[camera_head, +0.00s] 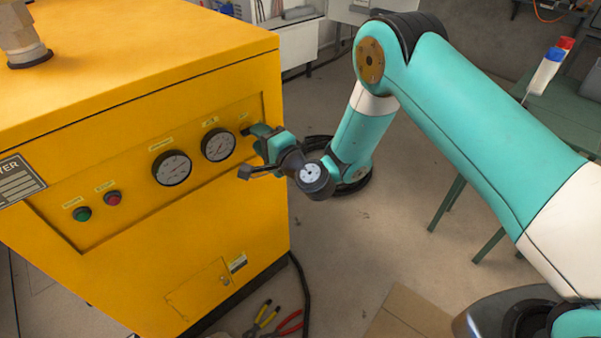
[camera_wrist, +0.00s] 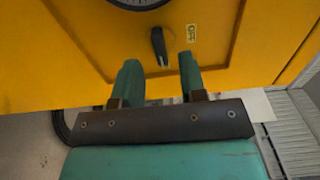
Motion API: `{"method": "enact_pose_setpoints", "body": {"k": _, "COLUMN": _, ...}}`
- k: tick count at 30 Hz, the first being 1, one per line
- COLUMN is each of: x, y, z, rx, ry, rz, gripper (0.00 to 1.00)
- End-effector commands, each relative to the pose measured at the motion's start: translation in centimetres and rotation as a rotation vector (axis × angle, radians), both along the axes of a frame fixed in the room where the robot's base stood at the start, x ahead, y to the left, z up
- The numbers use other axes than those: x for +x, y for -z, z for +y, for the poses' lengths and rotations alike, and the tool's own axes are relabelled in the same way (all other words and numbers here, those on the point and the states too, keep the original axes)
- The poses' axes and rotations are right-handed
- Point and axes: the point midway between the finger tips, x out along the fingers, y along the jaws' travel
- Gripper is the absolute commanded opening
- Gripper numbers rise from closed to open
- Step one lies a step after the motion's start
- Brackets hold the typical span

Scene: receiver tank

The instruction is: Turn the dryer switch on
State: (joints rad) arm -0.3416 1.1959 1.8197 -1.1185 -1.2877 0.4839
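The dryer is a large yellow cabinet (camera_head: 150,110) on the left in the head view. Its switch, a small black elongated knob (camera_wrist: 158,46), is on the yellow panel in the wrist view. It lies nearly upright in the picture, with a pale mark at its lower end. A small label (camera_wrist: 191,32), hard to read, is to its right. My gripper (camera_wrist: 159,62) is open, its two teal fingers apart and empty. The knob appears between and just beyond the fingertips; I see no contact. In the head view my gripper (camera_head: 257,131) is at the panel's right end and largely hides the switch.
Two round gauges (camera_head: 172,168) (camera_head: 218,144) are left of my gripper. A green button (camera_head: 82,214) and a red button (camera_head: 113,198) are further left. Pliers (camera_head: 262,318) lie on the floor. A green table (camera_head: 565,110) stands at the right.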

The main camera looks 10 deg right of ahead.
Motion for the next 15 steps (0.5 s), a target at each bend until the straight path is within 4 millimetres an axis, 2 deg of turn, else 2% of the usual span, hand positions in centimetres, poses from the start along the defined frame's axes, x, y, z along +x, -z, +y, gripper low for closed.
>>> {"method": "enact_pose_setpoints", "body": {"k": 3, "x": -1.1, "y": 1.0, "z": -0.8, "rx": 0.001, "ry": 0.002, "rz": 0.002, "gripper": 0.38}}
{"method": "enact_pose_setpoints", "body": {"k": 15, "x": -4.0, "y": 0.7, "z": -3.0, "rx": 0.001, "ry": 0.004, "rz": -0.004, "gripper": 0.38}}
